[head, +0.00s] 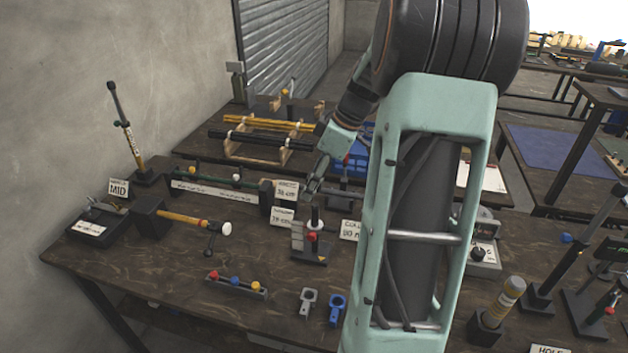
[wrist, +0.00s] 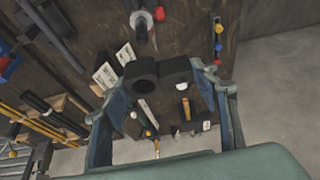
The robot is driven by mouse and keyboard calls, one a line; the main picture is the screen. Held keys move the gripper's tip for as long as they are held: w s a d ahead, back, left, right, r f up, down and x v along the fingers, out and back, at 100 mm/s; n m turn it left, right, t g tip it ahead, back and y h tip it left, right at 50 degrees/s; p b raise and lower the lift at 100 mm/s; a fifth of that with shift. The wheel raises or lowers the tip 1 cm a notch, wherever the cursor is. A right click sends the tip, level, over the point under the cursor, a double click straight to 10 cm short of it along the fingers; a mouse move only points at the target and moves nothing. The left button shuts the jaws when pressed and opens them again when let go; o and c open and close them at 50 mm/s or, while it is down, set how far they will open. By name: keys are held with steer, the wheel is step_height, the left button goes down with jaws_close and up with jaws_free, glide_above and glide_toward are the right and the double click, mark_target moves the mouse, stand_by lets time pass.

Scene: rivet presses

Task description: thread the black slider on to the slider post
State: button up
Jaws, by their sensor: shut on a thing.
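My gripper (head: 314,188) is shut on the black slider (wrist: 142,83), a dark piece with a round ring and a block. In the wrist view its ring sticks out to the left, and the block sits by the right finger. In the head view my gripper is above a small stand (head: 322,257) with an upright post, a pale collar and a red part; this appears to be the slider post. In the wrist view a grey upright with a red part (wrist: 159,13) shows beyond the slider. The slider looks apart from it. In the head view I cannot clearly tell slider from post.
A grey bracket (head: 308,302) and a blue bracket (head: 337,309) lie near the front edge. A rack with coloured balls (head: 236,284) is front left. A yellow-handled tool (head: 182,218) is to the left. Label cards (head: 283,217) stand close to my gripper. Bare table lies front left.

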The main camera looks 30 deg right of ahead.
steer(key=b, duration=0.4)
glide_above(314, 230)
steer(key=shift+w+f, duration=0.1)
steer(key=shift+f, duration=2.55)
steer(key=shift+b, duration=0.45)
steer(key=shift+f+b, duration=3.4)
steer(key=shift+f, duration=0.65)
steer(key=shift+r, duration=0.25)
step_height(314, 230, up, 7)
steer(key=p, duration=0.4)
steer(key=shift+p, duration=0.3)
